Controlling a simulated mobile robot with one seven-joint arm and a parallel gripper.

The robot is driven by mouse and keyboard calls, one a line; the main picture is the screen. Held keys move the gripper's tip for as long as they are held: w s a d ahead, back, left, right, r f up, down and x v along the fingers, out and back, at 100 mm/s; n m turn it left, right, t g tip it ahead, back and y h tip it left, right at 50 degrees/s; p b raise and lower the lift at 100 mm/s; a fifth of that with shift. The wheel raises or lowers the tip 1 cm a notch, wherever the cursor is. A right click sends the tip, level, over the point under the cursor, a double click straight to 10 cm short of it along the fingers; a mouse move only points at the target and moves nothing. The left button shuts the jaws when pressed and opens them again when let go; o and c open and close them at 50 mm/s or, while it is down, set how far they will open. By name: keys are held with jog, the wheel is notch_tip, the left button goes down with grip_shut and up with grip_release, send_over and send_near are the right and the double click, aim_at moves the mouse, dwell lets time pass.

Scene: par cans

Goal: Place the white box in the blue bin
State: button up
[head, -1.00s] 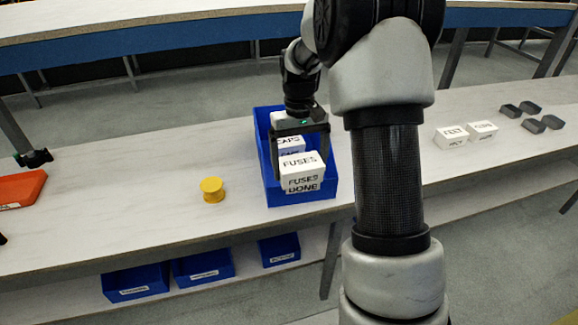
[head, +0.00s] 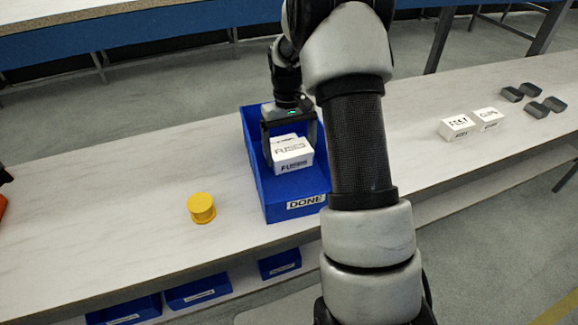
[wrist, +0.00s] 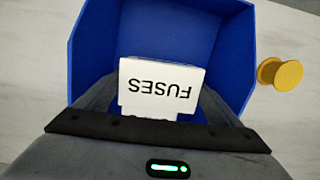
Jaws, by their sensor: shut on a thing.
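A white box labelled FUSES (head: 293,154) is between the fingers of my gripper (head: 292,146), which is shut on it. It also shows in the wrist view (wrist: 160,85), its label upside down. The blue bin (head: 262,190) stands on the bench with a DONE label on its front wall. The held box is within the bin's outline, towards the back; whether it touches the floor I cannot tell. Another white box (head: 283,138) is partly hidden behind it, inside the bin.
A yellow spool (head: 201,208) stands left of the bin. Two white boxes (head: 457,126) (head: 488,118) and several dark grey trays (head: 533,109) are at the right on the bench. More blue bins (head: 198,290) are on a lower shelf. The bench between spool and back edge is clear.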

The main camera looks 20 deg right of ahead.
aim_at(290, 165)
jog(key=shift+f+b, duration=0.6)
jog(key=shift+f, duration=2.15)
